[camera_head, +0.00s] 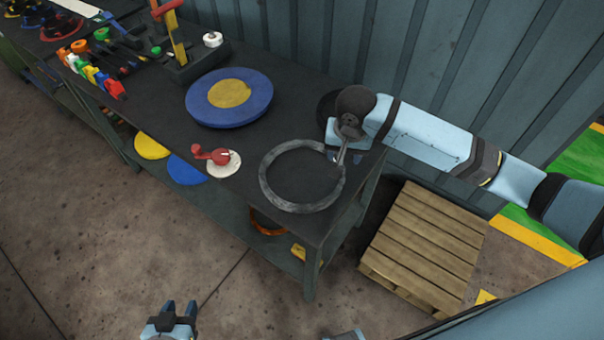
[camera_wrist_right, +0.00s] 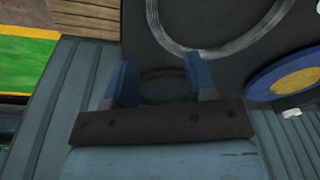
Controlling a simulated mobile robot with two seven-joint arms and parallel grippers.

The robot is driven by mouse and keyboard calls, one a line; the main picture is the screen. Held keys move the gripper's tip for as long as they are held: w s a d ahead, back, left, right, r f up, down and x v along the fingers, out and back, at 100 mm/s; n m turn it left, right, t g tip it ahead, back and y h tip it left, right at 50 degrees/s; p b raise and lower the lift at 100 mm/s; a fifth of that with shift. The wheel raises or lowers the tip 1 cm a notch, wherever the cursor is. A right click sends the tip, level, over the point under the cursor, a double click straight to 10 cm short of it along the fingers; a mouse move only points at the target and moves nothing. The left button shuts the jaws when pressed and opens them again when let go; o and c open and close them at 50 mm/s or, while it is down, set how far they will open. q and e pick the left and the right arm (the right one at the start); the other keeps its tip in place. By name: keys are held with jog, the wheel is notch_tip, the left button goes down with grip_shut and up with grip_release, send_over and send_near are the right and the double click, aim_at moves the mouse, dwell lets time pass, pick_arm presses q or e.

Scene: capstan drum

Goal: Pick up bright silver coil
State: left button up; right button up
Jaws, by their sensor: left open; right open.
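The bright silver coil (camera_head: 264,182) lies flat as a ring near the right end of the dark workbench (camera_head: 222,160). It also shows partly in the right wrist view (camera_wrist_right: 168,38), cut off at the top. My right gripper (camera_head: 341,152) is at the coil's upper right rim in the head view. In the right wrist view the two blue fingers (camera_wrist_right: 160,82) are apart with no coil visible between them; the ring is just beyond them. My left gripper (camera_head: 180,308) is open and empty at the bottom of the head view, away from the bench.
A blue disc with a yellow centre (camera_head: 228,97) lies left of the coil. A red crank on a white disc (camera_head: 215,158) sits by the front edge. A corrugated wall (camera_head: 330,40) stands behind, and a wooden pallet (camera_head: 425,245) lies on the floor at right.

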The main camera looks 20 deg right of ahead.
send_over(342, 178)
jog(key=s, duration=0.1)
notch_tip(342, 178, down, 7)
jog(key=shift+a+r, duration=0.15)
jog(key=shift+r, duration=0.05)
jog(key=shift+w+f+p, duration=0.2)
jog(key=shift+f, duration=1.4)
jog(key=shift+w+f+p, duration=0.2)
jog(key=shift+f, duration=1.4)
grip_shut()
jog(key=shift+w+r, duration=0.1)
